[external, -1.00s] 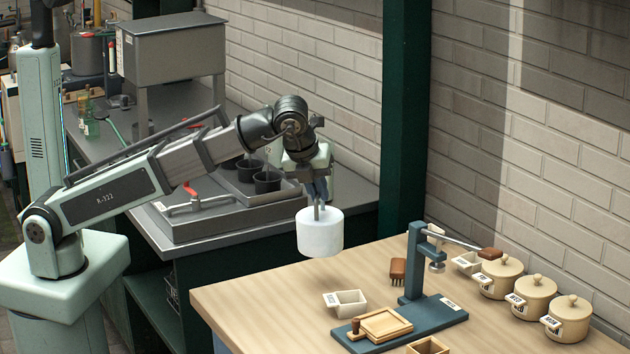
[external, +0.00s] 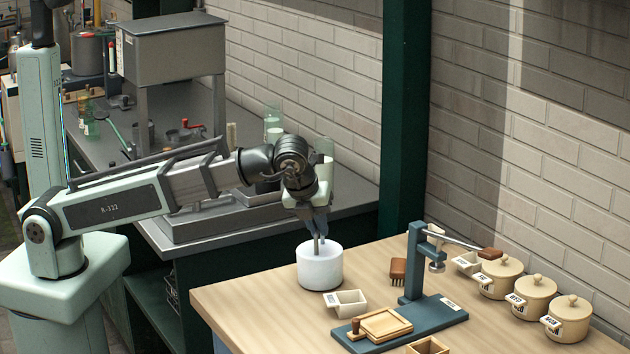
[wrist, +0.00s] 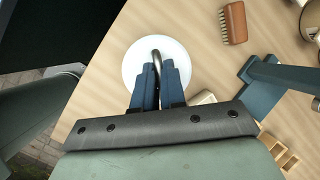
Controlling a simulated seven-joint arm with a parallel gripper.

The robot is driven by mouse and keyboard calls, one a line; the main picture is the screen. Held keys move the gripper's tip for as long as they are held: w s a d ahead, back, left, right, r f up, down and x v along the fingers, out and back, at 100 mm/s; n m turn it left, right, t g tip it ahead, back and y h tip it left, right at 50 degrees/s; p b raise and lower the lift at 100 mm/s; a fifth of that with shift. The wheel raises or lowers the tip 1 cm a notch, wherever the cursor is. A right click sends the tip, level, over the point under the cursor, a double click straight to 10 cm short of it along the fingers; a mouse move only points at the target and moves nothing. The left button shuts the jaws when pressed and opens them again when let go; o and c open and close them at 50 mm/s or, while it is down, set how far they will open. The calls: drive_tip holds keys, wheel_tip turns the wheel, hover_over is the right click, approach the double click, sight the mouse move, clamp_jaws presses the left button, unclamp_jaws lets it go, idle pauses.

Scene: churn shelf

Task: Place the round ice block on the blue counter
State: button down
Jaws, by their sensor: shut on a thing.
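A white round block (external: 320,268), which looks like the round ice block, is over the back left of the light wood table (external: 250,301); I cannot tell if it rests on it or hangs just above. In the wrist view the block (wrist: 137,68) shows as a white disc with a metal loop on top. My gripper (external: 318,236) is above the block, pointing down, shut on the loop. In the wrist view the blue fingers (wrist: 160,82) close around the loop. I see no clearly blue counter; the table is pale wood and the other worktop (external: 345,202) is grey.
A small cream box (external: 347,303) stands right beside the block. A blue-grey press stand (external: 415,265), a brown brush (external: 397,271) and several lidded cream pots (external: 533,294) are further right. A green post (external: 402,110) rises behind. The table's left edge is near the block.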

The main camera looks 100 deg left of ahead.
drive_tip(key=c, duration=1.2)
unclamp_jaws()
drive_tip(key=v, duration=1.2)
